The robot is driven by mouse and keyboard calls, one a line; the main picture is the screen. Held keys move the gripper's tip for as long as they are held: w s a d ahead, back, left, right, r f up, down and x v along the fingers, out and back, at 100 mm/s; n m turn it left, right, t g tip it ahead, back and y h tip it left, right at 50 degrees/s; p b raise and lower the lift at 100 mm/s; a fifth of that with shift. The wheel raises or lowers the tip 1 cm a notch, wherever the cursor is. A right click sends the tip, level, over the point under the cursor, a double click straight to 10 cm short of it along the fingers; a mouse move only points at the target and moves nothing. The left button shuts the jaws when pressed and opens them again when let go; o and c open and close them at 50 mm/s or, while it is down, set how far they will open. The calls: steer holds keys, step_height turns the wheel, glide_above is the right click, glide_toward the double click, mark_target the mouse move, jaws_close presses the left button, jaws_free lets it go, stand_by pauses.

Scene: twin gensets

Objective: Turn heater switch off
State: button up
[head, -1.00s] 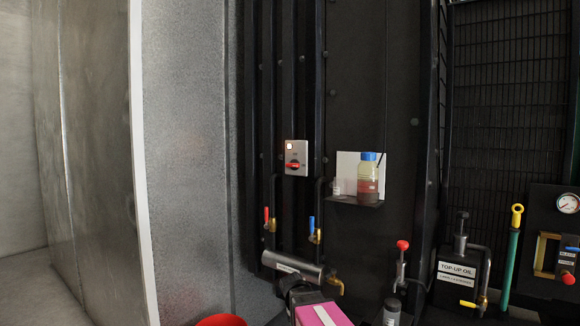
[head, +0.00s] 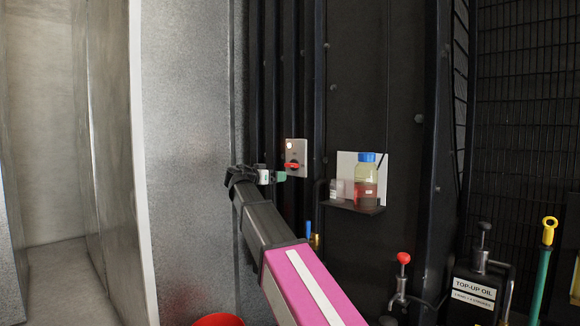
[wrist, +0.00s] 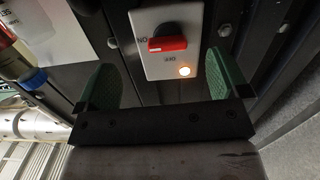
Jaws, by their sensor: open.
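The heater switch (head: 299,153) is a pale grey box on the dark wall, with a red rotary handle (head: 292,166) and a lit lamp near its top. In the wrist view the handle (wrist: 168,44) lies crosswise, with ON lettered at its left end and OFF below it, beside the glowing lamp (wrist: 184,71). My gripper (wrist: 157,82) is open, its green fingers apart on either side of the switch box in that view. In the head view my gripper (head: 276,176) is just below and left of the handle. I see no contact with the handle.
A shelf (head: 357,205) with a blue-capped bottle (head: 365,182) juts out right of the switch. Dark vertical rails flank the switch. A blue-handled valve (head: 309,229) is below, and a red-knobbed lever (head: 403,258) is at the lower right.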

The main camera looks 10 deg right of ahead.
mark_target(289, 165)
steer(key=shift+m+t, duration=0.3)
steer(key=w+d+r, duration=0.1)
steer(key=w+d, duration=0.1)
steer(key=w+d+r, duration=0.1)
steer(key=w+d, duration=0.1)
steer(key=d, duration=0.1)
steer(key=w+d+r, duration=0.1)
steer(key=w+d, duration=0.1)
steer(key=shift+w+d+r, duration=0.2)
steer(key=shift+w+d, duration=0.1)
steer(key=shift+d, duration=0.1)
steer(key=c, duration=0.9)
